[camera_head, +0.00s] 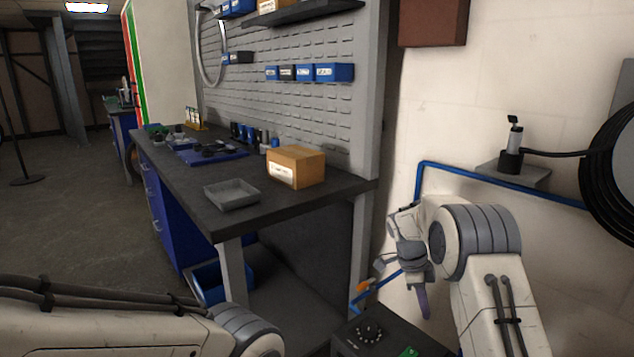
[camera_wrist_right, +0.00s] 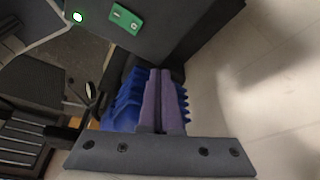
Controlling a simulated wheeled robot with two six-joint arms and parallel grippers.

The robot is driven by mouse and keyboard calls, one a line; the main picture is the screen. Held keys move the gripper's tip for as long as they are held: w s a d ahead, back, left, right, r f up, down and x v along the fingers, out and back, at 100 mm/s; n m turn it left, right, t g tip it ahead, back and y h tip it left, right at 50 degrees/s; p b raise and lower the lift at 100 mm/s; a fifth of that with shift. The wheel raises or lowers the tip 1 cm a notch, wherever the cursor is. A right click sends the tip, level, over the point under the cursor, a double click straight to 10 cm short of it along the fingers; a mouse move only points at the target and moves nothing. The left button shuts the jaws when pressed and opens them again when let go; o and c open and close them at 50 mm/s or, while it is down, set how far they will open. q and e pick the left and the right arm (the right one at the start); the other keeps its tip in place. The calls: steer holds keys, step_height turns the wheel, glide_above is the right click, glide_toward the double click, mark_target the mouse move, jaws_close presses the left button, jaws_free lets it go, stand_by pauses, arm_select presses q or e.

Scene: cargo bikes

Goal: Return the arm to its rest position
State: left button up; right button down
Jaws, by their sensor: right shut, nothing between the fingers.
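My right gripper (camera_head: 424,314) hangs at the lower right of the head view, pointing down, with its arm bent in front of the pale wall. In the right wrist view its two purple fingers (camera_wrist_right: 159,78) are pressed together with nothing between them. A dark box with a knob (camera_head: 368,332) and a green part stands below it in the head view. My left arm crosses the lower left of the head view; its gripper is out of the picture.
A dark workbench (camera_head: 190,188) stands left of my right arm, with a grey tray (camera_head: 232,194) and a cardboard box (camera_head: 296,166) on it. A blue pipe (camera_head: 470,174) runs along the wall. A black hose reel (camera_head: 612,175) is at the right edge. Open floor (camera_head: 60,225) lies left.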

steer(key=s+a+r+n+t+y, duration=0.1)
steer(key=s+a+r+n, duration=0.3)
steer(key=s+a+n, duration=0.35)
steer(key=s+a+r+n+y, duration=0.1)
steer(key=s+a+r+n, duration=0.45)
steer(key=a, duration=0.35)
steer(key=s+a+n+y, duration=0.1)
steer(key=s+a+n, duration=0.2)
steer(key=s+n, duration=0.75)
steer(key=s+a+n+y, duration=0.15)
steer(key=s+n, duration=0.55)
steer(key=s, duration=0.7)
arm_select(q)
step_height(320, 180, up, 26)
steer(key=p, duration=2.5)
steer(key=shift+s+a+p, duration=0.15)
steer(key=shift+s+p, duration=0.05)
steer(key=shift+p, duration=0.2)
arm_select(e)
step_height(320, 180, up, 25)
steer(key=shift+w+a, duration=0.25)
steer(key=shift+a, duration=0.15)
arm_select(q)
steer(key=shift+f, duration=0.1)
arm_select(e)
steer(key=shift+r+m, duration=0.1)
steer(key=shift+m, duration=0.15)
